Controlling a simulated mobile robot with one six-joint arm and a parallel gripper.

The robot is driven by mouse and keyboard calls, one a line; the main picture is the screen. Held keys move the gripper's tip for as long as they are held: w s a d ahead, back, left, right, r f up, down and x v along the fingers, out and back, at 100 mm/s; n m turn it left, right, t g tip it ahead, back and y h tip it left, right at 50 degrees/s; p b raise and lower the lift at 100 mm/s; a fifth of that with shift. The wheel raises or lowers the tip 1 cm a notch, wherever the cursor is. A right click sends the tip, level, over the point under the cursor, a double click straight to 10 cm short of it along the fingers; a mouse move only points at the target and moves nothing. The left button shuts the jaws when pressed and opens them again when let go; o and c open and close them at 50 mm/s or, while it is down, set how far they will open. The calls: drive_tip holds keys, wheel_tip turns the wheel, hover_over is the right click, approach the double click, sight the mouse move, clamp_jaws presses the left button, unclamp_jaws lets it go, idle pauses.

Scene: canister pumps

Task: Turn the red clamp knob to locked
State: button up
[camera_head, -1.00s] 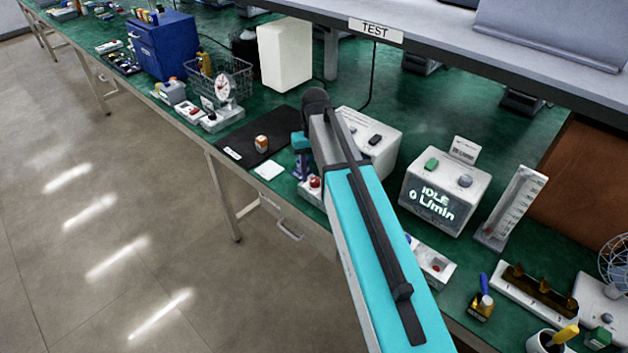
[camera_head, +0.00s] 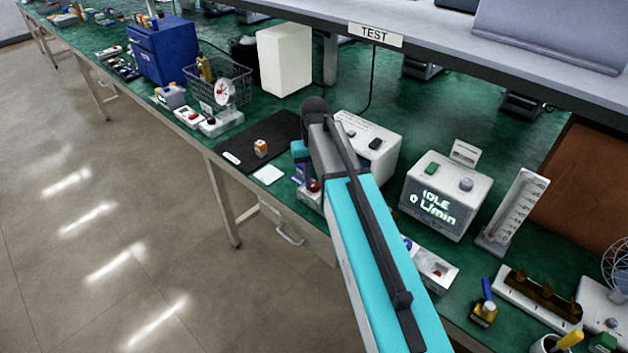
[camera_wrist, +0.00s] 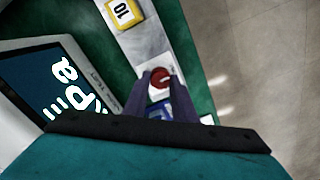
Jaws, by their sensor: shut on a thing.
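The red clamp knob (camera_wrist: 160,79) shows in the wrist view on a pale fixture (camera_wrist: 148,42), between the tips of my dark fingers. My gripper (camera_wrist: 159,76) is shut on the knob, with a finger on each side of it. In the head view the red knob (camera_head: 314,186) shows near the bench's front edge, partly behind my arm. My gripper (camera_head: 303,174) reaches down at it there. The knob's pointer direction and any lock marks are too small to read.
In the wrist view a yellow block marked 10 (camera_wrist: 124,13) sits farther along the fixture, and a display (camera_wrist: 75,85) stands left. In the head view a white box (camera_head: 372,147) stands behind my arm, and a black mat (camera_head: 240,135) lies left. An IDLE meter (camera_head: 445,195) stands right.

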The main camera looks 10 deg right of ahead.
drive_tip(key=shift+m, duration=0.4)
drive_tip(key=m+p, duration=0.1)
drive_tip(key=m, duration=0.2)
drive_tip(key=shift+m, duration=0.3)
drive_tip(key=m+p, duration=0.1)
drive_tip(key=m, duration=0.8)
drive_tip(key=shift+d, duration=0.1)
drive_tip(key=m, duration=0.4)
drive_tip(key=shift+s+m+p, duration=0.1)
drive_tip(key=shift+m+p, duration=0.2)
drive_tip(key=shift+p, duration=0.1)
drive_tip(key=o, duration=1)
drive_tip(key=shift+o, duration=0.2)
